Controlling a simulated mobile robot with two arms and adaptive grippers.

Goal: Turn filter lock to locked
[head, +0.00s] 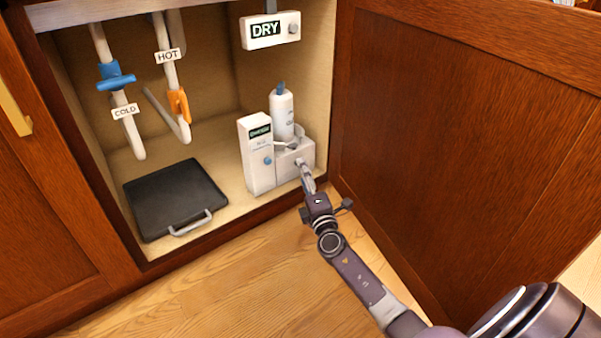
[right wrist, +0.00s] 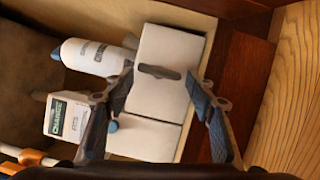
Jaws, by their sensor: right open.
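The white filter unit (head: 262,165) stands at the right of the open cabinet floor, with a green label and a small blue button on its tall part. A white bottle-shaped cartridge (head: 283,118) with a blue tip stands upright in it. My right gripper (head: 303,172) is at the front of the unit's low right part. In the right wrist view the gripper (right wrist: 162,82) is open, its fingers either side of a small grey oval piece (right wrist: 160,72) on the white face. I cannot tell whether this piece is the lock, or its state. My left gripper is out of view.
A black tray (head: 176,198) lies on the cabinet floor. COLD and HOT pipes with a blue valve (head: 116,80) and an orange valve (head: 178,104) hang behind it. A DRY box (head: 270,30) hangs above the unit. The open wooden door (head: 460,110) stands close right of my arm.

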